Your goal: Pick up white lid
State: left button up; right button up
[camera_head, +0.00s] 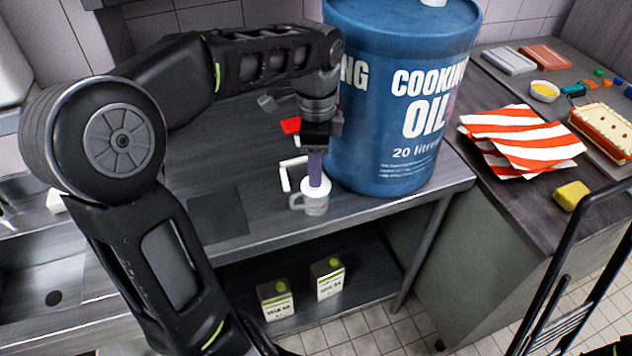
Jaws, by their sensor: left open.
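A white lid (315,188) sits on a small grey mug (315,206) near the front edge of the steel table. A purple upright piece (315,167) rises from the lid's middle; I cannot tell whether it is part of the lid. My left gripper (318,148) points down directly above the lid, at the top of the purple piece. It is open, and its fingers are partly hidden. I cannot tell whether it touches the purple piece.
A large blue cooking oil drum (388,130) stands close to the right of my left gripper. A white angled piece (286,176) and a red object (290,125) are nearby. Two cartons (276,298) stand on the lower shelf. The right counter holds striped cloths (515,138) and a yellow block (571,195).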

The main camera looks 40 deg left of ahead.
pick_arm(q)
notch_tip(320, 180, down, 2)
jog(key=shift+f, duration=0.2)
jog(key=shift+c, duration=0.3)
grip_shut()
dwell(0.5)
